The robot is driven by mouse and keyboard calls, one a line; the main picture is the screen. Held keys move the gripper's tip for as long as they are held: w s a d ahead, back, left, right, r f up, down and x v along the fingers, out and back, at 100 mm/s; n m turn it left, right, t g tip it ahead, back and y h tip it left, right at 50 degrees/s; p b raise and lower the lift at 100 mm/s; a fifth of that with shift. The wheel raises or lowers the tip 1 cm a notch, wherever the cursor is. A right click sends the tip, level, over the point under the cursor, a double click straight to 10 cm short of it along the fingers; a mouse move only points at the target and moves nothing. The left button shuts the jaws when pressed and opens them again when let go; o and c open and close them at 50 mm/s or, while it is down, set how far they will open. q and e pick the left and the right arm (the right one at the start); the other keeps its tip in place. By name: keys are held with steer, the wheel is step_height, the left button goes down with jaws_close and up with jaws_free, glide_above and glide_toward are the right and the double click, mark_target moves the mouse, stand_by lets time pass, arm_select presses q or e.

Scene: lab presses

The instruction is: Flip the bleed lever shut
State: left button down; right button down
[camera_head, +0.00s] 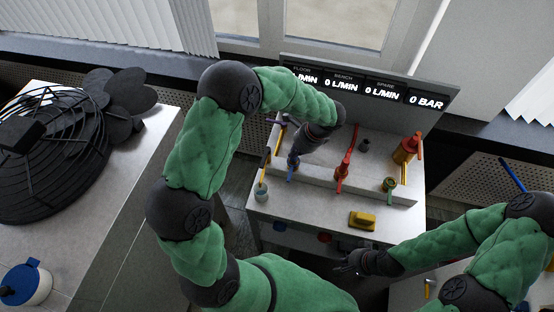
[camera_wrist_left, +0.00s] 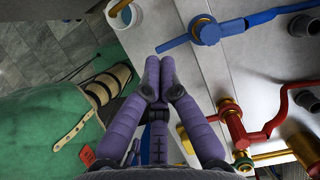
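Several valves stand on the grey bench panel; I cannot tell from any label which lever is the bleed lever. A blue-handled valve (camera_wrist_left: 207,32) shows in the left wrist view, its blue lever (camera_wrist_left: 172,43) pointing left. A red valve (camera_head: 342,173), a green valve (camera_head: 389,184) and an orange-red valve (camera_head: 407,150) stand further right. My left gripper (camera_head: 293,158) is over the panel's left part, partly hiding the blue valve. Its fingertips (camera_wrist_left: 159,63) are together, empty, just below the blue lever in the wrist view. My right gripper (camera_head: 343,264) is low, in front of the bench, fingers apart and empty.
A display board (camera_head: 368,88) above the panel reads 0 L/MIN and 0 BAR. A yellow block (camera_head: 362,220) and a cup (camera_head: 261,192) sit on the bench (camera_head: 300,214). A black fan (camera_head: 50,160) stands on the left table. Bare bench surface lies around the yellow block.

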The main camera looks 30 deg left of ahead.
mark_target(265, 158)
arm_select(q)
steer(key=s+a+f+b, duration=0.1)
steer(key=s+a+f, duration=0.1)
steer(key=a+f, duration=0.5)
steer(key=shift+x, duration=1.15)
steer(key=shift+s+a+f+m+b, duration=0.15)
steer(key=shift+m+b, duration=0.2)
steer(key=shift+m, duration=0.35)
